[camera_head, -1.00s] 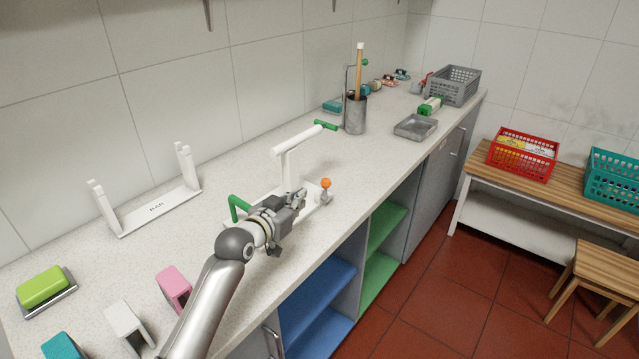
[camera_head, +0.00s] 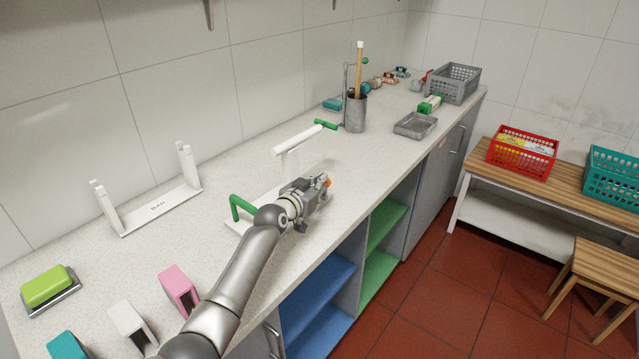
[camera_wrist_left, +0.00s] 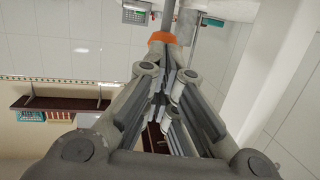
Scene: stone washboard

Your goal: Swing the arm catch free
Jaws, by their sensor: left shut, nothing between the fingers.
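The white device on the counter has a base (camera_head: 262,210), an upright post and a thick horizontal arm (camera_head: 297,140) with a green end (camera_head: 326,124). A green bent handle (camera_head: 238,205) stands at its left end. The catch's orange knob (camera_head: 328,182) shows just past my left gripper (camera_head: 322,184), which covers most of it and its stem. In the left wrist view the orange part (camera_wrist_left: 162,38) is just beyond the fingertips of my left gripper (camera_wrist_left: 167,73). The jaws are shut with nothing between them; whether they touch the knob I cannot tell. My right gripper is out of view.
A white rack (camera_head: 160,208) stands at the back left. A cup (camera_head: 355,113) and metal tray (camera_head: 415,125) stand farther right. The counter between device and tray is clear.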

